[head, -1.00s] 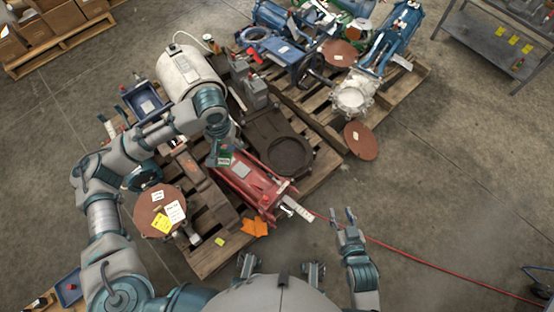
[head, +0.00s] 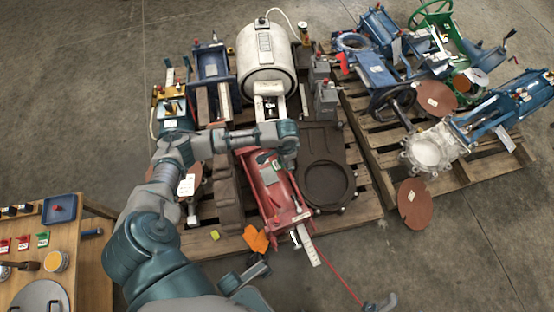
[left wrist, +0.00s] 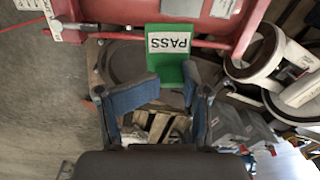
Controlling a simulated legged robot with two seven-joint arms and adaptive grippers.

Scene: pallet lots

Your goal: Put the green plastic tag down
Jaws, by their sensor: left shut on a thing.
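The green plastic tag (left wrist: 170,48), marked PASS, is between the fingertips of my left gripper (left wrist: 172,84) in the left wrist view. The gripper is shut on it, and the tag stands out in front of the fingers, with the red cylinder behind it.
A wooden bench (head: 80,285) at lower left carries a blue tray (head: 60,208), small red and green tags (head: 43,240) and a round grey plate (head: 38,300). A pallet with a white tank (head: 266,62) and brown castings lies ahead. A second loaded pallet stands right. Floor is clear at lower right.

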